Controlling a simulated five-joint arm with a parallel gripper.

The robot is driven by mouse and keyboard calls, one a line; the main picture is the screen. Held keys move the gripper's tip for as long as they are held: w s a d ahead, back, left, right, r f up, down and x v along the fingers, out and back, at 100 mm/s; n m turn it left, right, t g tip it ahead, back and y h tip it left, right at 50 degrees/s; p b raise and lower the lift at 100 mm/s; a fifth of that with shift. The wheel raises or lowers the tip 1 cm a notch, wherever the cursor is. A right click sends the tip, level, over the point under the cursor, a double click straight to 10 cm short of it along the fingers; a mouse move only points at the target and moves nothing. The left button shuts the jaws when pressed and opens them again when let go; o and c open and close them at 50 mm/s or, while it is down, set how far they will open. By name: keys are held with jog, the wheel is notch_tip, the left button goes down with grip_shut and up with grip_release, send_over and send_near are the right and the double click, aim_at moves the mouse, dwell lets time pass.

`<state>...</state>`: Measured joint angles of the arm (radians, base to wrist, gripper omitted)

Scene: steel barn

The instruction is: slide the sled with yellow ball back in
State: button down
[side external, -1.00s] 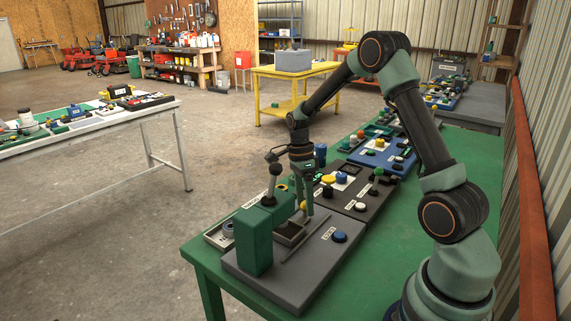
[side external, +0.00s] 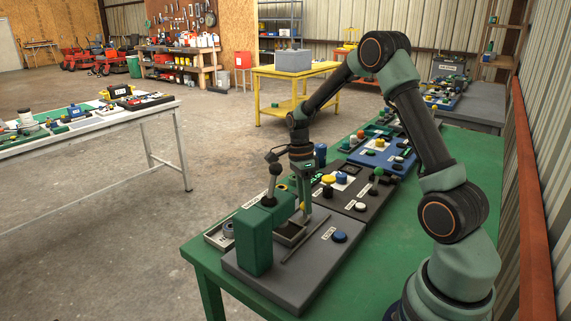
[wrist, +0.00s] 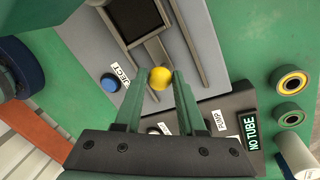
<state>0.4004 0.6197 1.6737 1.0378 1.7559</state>
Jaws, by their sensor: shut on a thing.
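The sled (wrist: 157,51) is a grey and dark flat tray piece between two rails on a grey baseplate (side external: 283,283). Its yellow ball (wrist: 160,77) stands at the end nearest my gripper. In the side view the sled (side external: 291,233) lies beside the green press block (side external: 254,242). My gripper (wrist: 159,76) is shut on the yellow ball, which shows between the fingertips in the wrist view. In the side view the fingers partly hide the ball (side external: 302,206).
A blue button (side external: 340,237) sits on the baseplate to the right of the sled. A dark panel with coloured buttons (side external: 357,187) lies behind. The green table's (side external: 387,265) right part is bare.

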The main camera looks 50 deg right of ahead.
jog(key=shift+a, duration=0.1)
dwell(0.7)
jog(key=shift+a+r, duration=0.1)
jog(key=shift+a, duration=1.55)
jog(key=c, duration=0.5)
grip_release()
notch_tip(320, 180, up, 12)
jog(key=w, duration=0.2)
jog(key=shift+d, duration=0.4)
